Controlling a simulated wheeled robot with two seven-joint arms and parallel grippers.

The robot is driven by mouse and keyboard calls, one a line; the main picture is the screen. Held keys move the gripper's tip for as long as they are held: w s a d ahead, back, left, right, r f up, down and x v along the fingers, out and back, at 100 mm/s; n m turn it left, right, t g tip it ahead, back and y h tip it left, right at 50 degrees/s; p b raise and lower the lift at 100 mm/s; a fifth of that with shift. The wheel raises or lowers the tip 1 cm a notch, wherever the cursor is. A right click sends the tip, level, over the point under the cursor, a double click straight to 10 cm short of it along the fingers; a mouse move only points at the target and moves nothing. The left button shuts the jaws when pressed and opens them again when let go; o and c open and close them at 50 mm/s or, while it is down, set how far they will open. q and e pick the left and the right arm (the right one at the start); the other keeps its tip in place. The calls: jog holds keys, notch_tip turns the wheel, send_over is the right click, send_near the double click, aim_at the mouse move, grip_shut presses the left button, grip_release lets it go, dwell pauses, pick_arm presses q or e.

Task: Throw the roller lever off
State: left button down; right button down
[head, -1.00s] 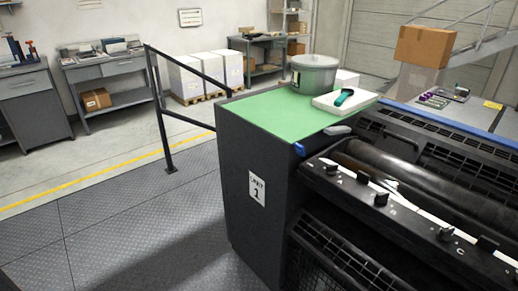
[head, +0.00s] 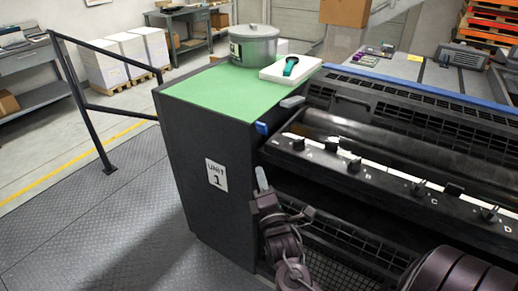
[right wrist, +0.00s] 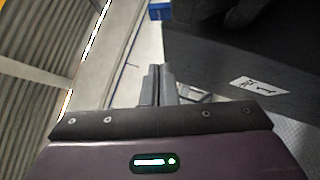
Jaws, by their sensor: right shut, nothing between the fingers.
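A blue-ended lever (head: 262,128) sticks out at the corner of the dark press unit (head: 210,170), just below the green top; its blue end also shows in the right wrist view (right wrist: 160,10). A grey handle (head: 291,101) lies near it on the unit's edge; I cannot tell for sure which is the roller lever. My right gripper (head: 261,172) points up in front of the unit, below the blue end and apart from it. Its fingers are shut and empty, and they also show in the right wrist view (right wrist: 157,72). My left gripper is not in view.
A lidded grey pot (head: 254,46) and a white tray (head: 283,76) with a green-handled tool stand on the green top (head: 210,92). Rollers and a row of black keys (head: 385,180) lie right of the lever. A dark railing (head: 85,90) stands at left, beside open floor.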

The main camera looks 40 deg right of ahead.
jog(key=p, duration=0.2)
send_near(257, 127)
jog(key=w+a, duration=0.2)
jog(key=w, duration=0.2)
jog(key=shift+w+d+r+p, duration=0.15)
jog(key=shift+w+d+r, duration=0.1)
jog(key=shift+d, duration=0.4)
jog(key=shift+w+d+r+p, duration=0.2)
jog(key=shift+w+d+r, duration=0.05)
jog(key=shift+d, duration=0.4)
jog(key=shift+w+d+r+p, duration=0.15)
jog(key=shift+w+d+r, duration=0.1)
jog(key=shift+d, duration=0.4)
jog(key=shift+f, duration=0.1)
